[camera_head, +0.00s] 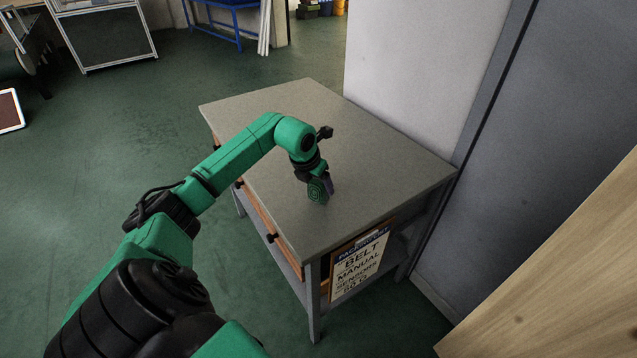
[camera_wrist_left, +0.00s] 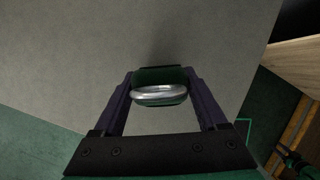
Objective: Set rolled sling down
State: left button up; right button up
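The rolled sling (camera_head: 317,191) is a small green coil with its spiral end showing in the head view. In the left wrist view the sling (camera_wrist_left: 161,76) shows as a green band with a shiny metal ring (camera_wrist_left: 160,94). My left gripper (camera_head: 322,185) points down over the grey table top (camera_head: 375,165), its dark purple fingers on either side of the sling and closed on it. The sling is at or just above the table top; I cannot tell whether it touches.
The table top around the sling is bare. A belt manual sign (camera_head: 360,265) hangs at the table's near side, beside drawers with dark knobs (camera_head: 271,238). A white wall and grey panel (camera_head: 545,150) stand behind at right. A wooden surface (camera_head: 570,285) is at lower right.

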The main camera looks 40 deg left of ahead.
pick_arm(q)
jog(key=o, duration=0.4)
jog(key=shift+c, duration=0.2)
jog(key=shift+r, duration=0.1)
jog(key=b+v, duration=0.1)
jog(key=v, duration=1.1)
jog(key=shift+b, duration=0.3)
